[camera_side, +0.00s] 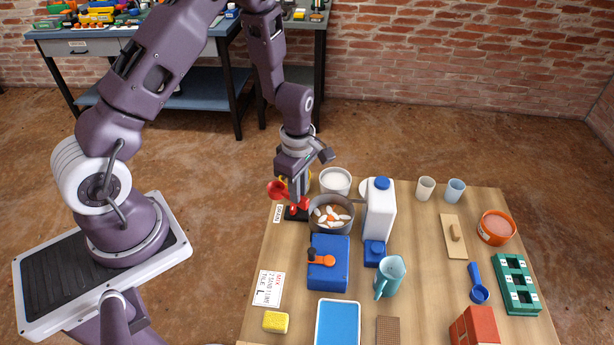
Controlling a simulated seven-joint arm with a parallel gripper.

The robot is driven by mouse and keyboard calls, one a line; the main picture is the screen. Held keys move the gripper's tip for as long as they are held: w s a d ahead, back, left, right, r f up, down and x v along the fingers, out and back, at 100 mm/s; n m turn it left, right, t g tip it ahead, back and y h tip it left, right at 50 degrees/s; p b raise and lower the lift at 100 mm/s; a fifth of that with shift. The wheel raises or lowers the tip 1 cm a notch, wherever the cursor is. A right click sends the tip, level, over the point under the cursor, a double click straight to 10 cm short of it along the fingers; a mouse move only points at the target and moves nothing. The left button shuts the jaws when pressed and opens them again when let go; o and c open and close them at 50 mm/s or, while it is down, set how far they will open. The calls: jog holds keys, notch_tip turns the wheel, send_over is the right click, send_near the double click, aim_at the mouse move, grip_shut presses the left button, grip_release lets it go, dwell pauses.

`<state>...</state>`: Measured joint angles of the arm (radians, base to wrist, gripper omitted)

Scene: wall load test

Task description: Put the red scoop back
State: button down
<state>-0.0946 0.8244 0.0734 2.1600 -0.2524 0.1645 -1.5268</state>
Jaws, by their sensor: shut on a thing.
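The red scoop (278,190) is at the back left corner of the wooden table, its round bowl showing just left of my gripper. My gripper (297,196) points down there and is shut on the scoop; its fingers hide part of the handle. A black base with red on it (296,213) is right below the fingers. I cannot tell whether the scoop touches this base.
A grey pot (331,213) with white and orange pieces stands close right of my gripper. A white bowl (335,181) is behind it, and a tall white jug (380,209) with a blue cap is to the right. A blue box (328,275) is in front.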

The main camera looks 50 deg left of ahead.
notch_tip(320, 180, down, 19)
jog(key=shift+f, duration=0.15)
dwell(0.4)
jog(key=shift+f, duration=0.35)
dwell(0.5)
jog(key=c, duration=0.9)
grip_release()
notch_tip(320, 180, up, 7)
dwell(0.4)
